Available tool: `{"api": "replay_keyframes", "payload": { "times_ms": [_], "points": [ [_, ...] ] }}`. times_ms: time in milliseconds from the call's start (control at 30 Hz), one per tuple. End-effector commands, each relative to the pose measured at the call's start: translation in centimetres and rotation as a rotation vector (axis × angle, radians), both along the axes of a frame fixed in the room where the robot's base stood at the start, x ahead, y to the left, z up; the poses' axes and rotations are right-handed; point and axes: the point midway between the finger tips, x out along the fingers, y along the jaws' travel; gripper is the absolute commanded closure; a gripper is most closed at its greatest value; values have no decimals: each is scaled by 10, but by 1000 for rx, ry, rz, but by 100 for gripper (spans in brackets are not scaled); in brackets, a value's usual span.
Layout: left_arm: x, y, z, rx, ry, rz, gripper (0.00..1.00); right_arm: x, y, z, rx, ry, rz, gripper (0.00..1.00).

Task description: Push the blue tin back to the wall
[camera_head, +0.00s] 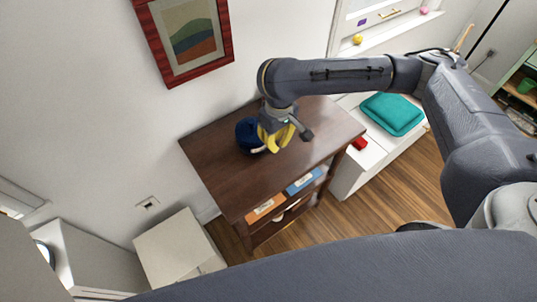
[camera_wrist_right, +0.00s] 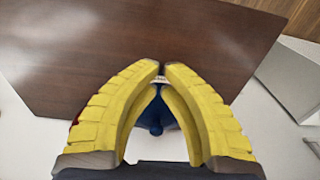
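The blue tin (camera_head: 247,134) stands on the dark brown wooden table (camera_head: 212,150), near the wall side, partly hidden by my right gripper. My right gripper (camera_head: 274,149) has yellow fingers and hangs over the tabletop, close against the tin's right side in the picture; I cannot tell whether they touch. In the right wrist view the fingertips (camera_wrist_right: 162,70) come together with nothing visible held between them. A dark blue shape, likely the tin (camera_wrist_right: 155,116), shows behind the fingers. My left gripper is not in view.
The white wall (camera_head: 212,95) rises behind the table, with a red-framed picture (camera_head: 187,38) on it. A white bench with a teal cushion (camera_head: 392,113) and a red object (camera_head: 360,144) stands to the right. The table's front left part is clear.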

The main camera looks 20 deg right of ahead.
Motion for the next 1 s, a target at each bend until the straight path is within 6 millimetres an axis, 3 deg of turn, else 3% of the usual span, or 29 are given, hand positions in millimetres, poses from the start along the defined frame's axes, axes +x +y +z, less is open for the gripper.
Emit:
{"api": "replay_keyframes", "payload": {
  "times_ms": [100,367,900,1000],
  "points": [
    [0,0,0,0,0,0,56,-11,-4,-2,-17,27,3,100],
    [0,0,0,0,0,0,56,-14,-4,-25,-20,36,4,100],
    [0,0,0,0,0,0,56,-14,-4,-102,-19,34,3,100],
    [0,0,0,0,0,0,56,0,1,-101,-18,29,2,100]
  ]
}}
